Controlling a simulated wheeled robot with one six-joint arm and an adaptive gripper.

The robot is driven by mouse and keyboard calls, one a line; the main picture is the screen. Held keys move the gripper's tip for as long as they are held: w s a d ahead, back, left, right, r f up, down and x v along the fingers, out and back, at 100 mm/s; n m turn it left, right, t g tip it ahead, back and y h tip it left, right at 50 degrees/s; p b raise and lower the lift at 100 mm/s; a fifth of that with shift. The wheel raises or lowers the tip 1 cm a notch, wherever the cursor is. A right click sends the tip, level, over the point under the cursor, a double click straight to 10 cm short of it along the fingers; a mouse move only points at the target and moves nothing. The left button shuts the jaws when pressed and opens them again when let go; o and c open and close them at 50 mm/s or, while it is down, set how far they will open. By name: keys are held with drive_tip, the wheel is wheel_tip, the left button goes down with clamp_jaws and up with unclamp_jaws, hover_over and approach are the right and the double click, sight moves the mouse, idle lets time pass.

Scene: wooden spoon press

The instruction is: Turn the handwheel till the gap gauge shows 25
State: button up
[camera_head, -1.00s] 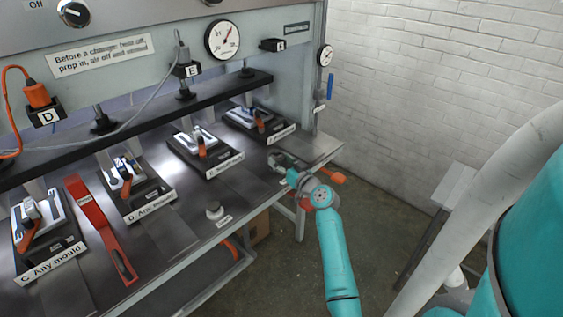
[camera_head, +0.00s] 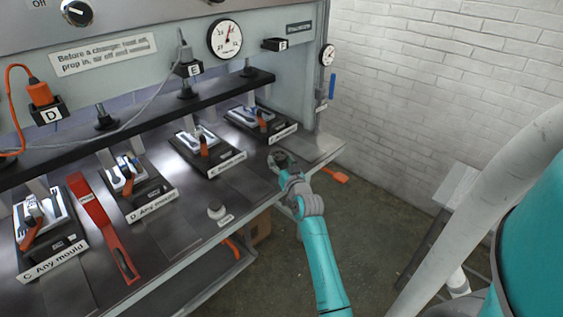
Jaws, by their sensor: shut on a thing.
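My gripper (camera_head: 281,161) is at the right end of the steel bench, close to its front edge. It is shut on what looks like the handwheel, a small dark part at the fingertips; the gripper and wrist hide most of it. A large round white dial (camera_head: 225,39) hangs on the press's upper panel and looks like the gap gauge. Its dark needle points up and slightly right, but its figures are too small to read surely. A smaller white dial (camera_head: 327,55) is on the right-hand post.
Several moulds on dark plates stand along the bench, including a "D Any mould" plate (camera_head: 152,208). A red bar (camera_head: 103,228) lies between two of them. A small knob (camera_head: 215,209) sits at the front edge. An orange handle (camera_head: 336,175) sticks out beyond the bench's right end.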

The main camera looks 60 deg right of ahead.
drive_tip(key=shift+f, duration=0.15)
drive_tip(key=o, duration=0.8)
drive_tip(key=shift+s, duration=0.1)
drive_tip(key=v, duration=1.2)
